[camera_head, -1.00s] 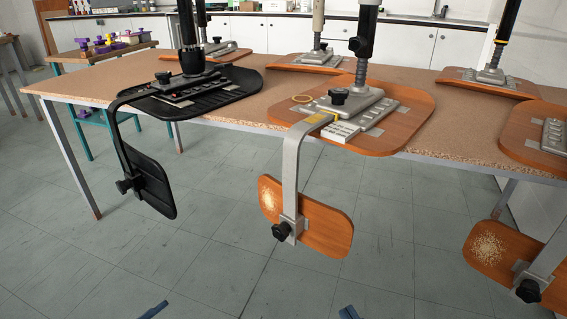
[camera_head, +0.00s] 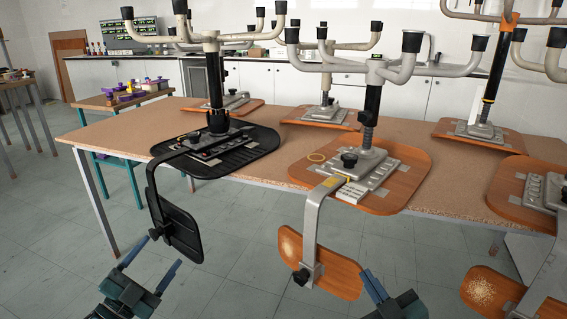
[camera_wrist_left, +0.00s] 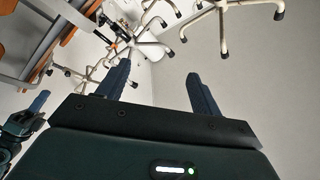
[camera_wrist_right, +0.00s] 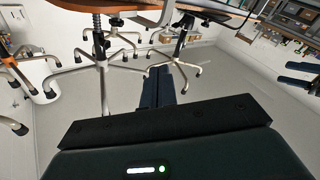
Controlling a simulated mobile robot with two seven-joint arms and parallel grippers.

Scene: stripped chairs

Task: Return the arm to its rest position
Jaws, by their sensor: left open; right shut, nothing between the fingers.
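My left gripper (camera_head: 163,252) is at the bottom left of the head view, its two blue fingers spread apart with nothing between them. It also shows open and empty in the left wrist view (camera_wrist_left: 158,70). My right gripper (camera_head: 368,272) is at the bottom of the head view, right of centre. In the right wrist view (camera_wrist_right: 158,70) its two fingers are together with nothing held. Both grippers are in front of the table, over the floor, in the head view. Most of both arms is out of view.
Upturned stripped chairs stand on a brown table (camera_head: 262,178). A black chair back (camera_head: 183,233) and a wooden chair back (camera_head: 338,274) hang below its front edge, close to the grippers in the picture. A side table (camera_head: 100,103) stands back left. Grey floor (camera_head: 60,270) at left is clear.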

